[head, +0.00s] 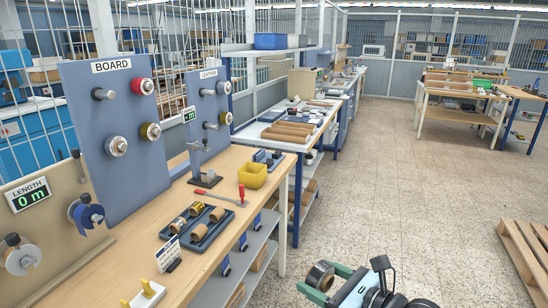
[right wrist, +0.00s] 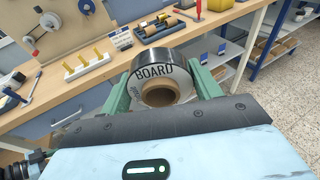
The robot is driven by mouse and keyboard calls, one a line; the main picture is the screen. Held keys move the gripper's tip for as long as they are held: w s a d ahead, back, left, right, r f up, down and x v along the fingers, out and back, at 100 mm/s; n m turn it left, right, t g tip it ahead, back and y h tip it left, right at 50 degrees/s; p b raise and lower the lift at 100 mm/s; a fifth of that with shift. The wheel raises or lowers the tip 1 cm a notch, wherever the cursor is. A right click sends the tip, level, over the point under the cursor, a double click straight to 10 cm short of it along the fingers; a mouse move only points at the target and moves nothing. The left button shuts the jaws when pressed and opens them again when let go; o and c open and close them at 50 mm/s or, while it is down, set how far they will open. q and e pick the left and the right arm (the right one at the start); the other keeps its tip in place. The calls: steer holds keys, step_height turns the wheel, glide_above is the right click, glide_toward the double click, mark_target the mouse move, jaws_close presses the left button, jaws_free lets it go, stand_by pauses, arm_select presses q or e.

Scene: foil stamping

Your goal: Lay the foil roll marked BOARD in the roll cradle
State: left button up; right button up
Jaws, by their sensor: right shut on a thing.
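The foil roll marked BOARD (right wrist: 148,72) has a dark glossy outside, a pale end face with black lettering and a brown core. In the right wrist view it sits between the two green fingers of my right gripper (right wrist: 160,82), which is shut on it. In the head view the roll (head: 320,275) and my right gripper (head: 326,283) are at the bottom edge, off the front of the bench. A dark tray (head: 188,245) holding several small rolls lies on the bench; I cannot tell whether it is the roll cradle. My left gripper is out of view.
A white block with yellow pegs (head: 148,296), a small sign (head: 168,254), a red-handled tool (head: 220,198) and a yellow bin (head: 252,175) are on the bench (head: 120,268). Upright panels labelled BOARD (head: 112,130) and LEATHER (head: 208,110) stand behind. A pallet (head: 525,245) lies at right; the floor between is clear.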

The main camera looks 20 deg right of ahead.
stand_by(0.5)
steer(key=shift+s+f, duration=0.2)
steer(key=shift+f, duration=0.55)
steer(key=shift+s+f, duration=0.2)
steer(key=shift+f, duration=0.5)
steer(key=shift+d, duration=0.1)
